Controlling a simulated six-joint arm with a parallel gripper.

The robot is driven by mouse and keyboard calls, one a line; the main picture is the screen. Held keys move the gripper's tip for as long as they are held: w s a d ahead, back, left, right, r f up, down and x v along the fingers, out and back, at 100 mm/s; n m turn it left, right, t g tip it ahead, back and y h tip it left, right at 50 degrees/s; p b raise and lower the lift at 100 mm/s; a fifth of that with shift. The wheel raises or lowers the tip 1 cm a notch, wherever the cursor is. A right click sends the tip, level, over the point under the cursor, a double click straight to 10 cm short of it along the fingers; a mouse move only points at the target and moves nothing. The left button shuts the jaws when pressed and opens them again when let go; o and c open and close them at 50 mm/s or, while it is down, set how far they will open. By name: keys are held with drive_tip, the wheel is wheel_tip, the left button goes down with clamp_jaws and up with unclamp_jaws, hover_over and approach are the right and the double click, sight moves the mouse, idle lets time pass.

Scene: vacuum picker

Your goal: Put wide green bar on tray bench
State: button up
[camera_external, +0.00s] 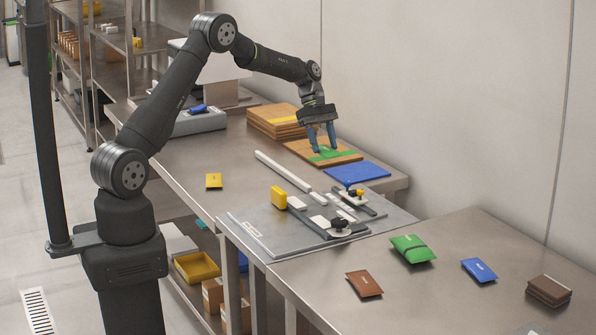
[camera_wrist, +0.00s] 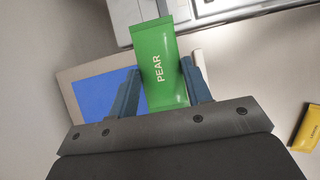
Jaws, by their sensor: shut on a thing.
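My gripper (camera_external: 322,152) is low over a wooden board at the back of the metal bench, its two blue fingers pointing down. In the wrist view, my gripper (camera_wrist: 163,82) is shut on the green bar (camera_wrist: 163,65), a flat packet lettered "PEAR" that sticks out past the fingertips. In the external view, green (camera_external: 335,153) shows at the fingertips against the wooden board (camera_external: 299,146). I cannot tell whether the bar touches the board. No label marks which surface is the tray bench.
A blue pad (camera_external: 357,172) lies in front of the board. A wooden stack (camera_external: 275,120) stands behind. A grey plate (camera_external: 250,226) carries clamps and a yellow block (camera_external: 279,197). Another green packet (camera_external: 412,249) lies at right among brown and blue packets. A yellow packet (camera_external: 214,181) lies left.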

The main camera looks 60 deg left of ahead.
drive_tip(key=s+a, duration=0.5)
drive_tip(key=a, duration=0.5)
drive_tip(key=s+a, duration=0.5)
drive_tip(key=a, duration=0.6)
hover_over(176, 157)
drive_tip(key=f, duration=0.5)
drive_tip(key=shift+w+a+f, duration=0.2)
drive_tip(key=shift+a+f, duration=0.2)
drive_tip(key=shift+s+a+f, duration=0.25)
drive_tip(key=shift+a+f, duration=0.05)
drive_tip(key=shift+a, duration=0.15)
drive_tip(key=shift+f, duration=2)
drive_tip(key=o, duration=1)
drive_tip(key=shift+f, duration=0.1)
